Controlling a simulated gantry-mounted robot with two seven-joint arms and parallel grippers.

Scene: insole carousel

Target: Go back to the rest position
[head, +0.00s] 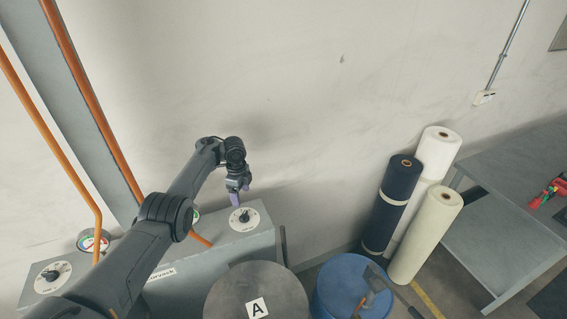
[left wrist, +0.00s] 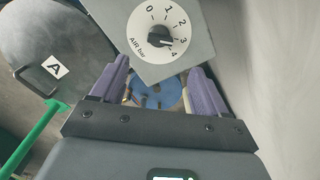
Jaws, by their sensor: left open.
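My left gripper (head: 238,193) hangs over the right end of a grey control box, close to a round white dial (head: 245,219) with a black knob. In the left wrist view the two purple fingers of my left gripper (left wrist: 158,85) stand apart with nothing between them. Past them that view shows the dial (left wrist: 160,38), marked "AIR bar" with numbers 0 to 4. Its knob (left wrist: 160,37) points near 3 to 4. The fingers look clear of the knob. My right gripper is not in view.
The grey box (head: 205,262) also carries another dial (head: 52,277) and a gauge (head: 93,241). A drum lid marked A (head: 235,290) and a blue drum (head: 345,283) stand in front. Rolls (head: 392,190) lean right, beside a grey table (head: 500,230). Orange pipes (head: 100,120) rise left.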

